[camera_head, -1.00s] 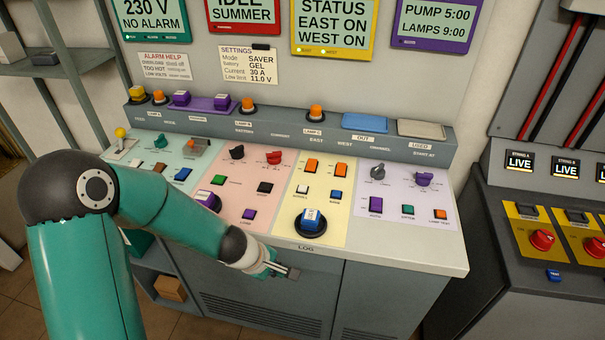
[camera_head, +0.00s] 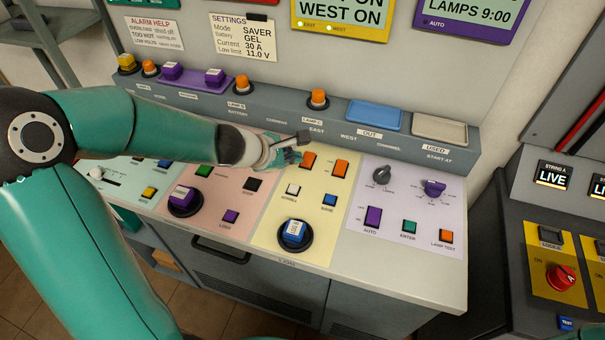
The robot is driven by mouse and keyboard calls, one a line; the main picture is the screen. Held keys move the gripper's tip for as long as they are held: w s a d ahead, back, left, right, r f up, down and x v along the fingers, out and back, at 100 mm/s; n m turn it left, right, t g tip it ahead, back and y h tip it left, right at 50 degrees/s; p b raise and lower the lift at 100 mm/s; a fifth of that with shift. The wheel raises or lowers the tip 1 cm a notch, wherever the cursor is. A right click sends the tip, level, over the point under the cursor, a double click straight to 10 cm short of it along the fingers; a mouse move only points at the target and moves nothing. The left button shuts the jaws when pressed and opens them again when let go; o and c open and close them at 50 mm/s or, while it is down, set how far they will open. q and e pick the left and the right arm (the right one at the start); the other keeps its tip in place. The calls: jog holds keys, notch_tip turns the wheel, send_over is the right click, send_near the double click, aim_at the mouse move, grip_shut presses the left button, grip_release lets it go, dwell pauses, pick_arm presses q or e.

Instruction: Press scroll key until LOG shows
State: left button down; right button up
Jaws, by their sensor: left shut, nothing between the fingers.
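My left gripper (camera_head: 302,138) is shut and empty. It hovers over the back of the yellow panel (camera_head: 272,232), close to the left orange rocker switch (camera_head: 308,161). A white key (camera_head: 293,189) sits on this panel in front of the gripper, apart from it; its small label may read scroll. A blue key (camera_head: 329,199) is to its right. The yellow-framed display (camera_head: 345,18) is cut off at the top; its lowest line reads WEST ON. No LOG text shows on its visible part. My right gripper is not in view.
A large round blue-topped knob (camera_head: 295,234) stands at the front of the yellow panel. The lilac panel (camera_head: 400,205) to the right holds a grey knob, a purple knob and several keys. Orange lamp (camera_head: 318,98) and blue tray (camera_head: 374,115) are on the ledge behind.

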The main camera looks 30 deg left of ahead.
aim_at(292, 190)
pick_arm(q)
jog(key=shift+s+a+r, duration=0.15)
jog(key=shift+a, duration=0.1)
notch_tip(292, 190, down, 9)
jog(key=b, duration=0.8)
jog(key=shift+b, duration=0.4)
dwell(1.0)
jog(key=shift+f+b, duration=0.25)
jog(key=shift+b, duration=0.1)
jog(key=shift+f+b, duration=0.5)
jog(key=shift+b, duration=0.05)
dwell(0.6)
jog(key=shift+r, duration=0.1)
jog(key=shift+r+p, duration=0.8)
jog(key=shift+p, duration=0.05)
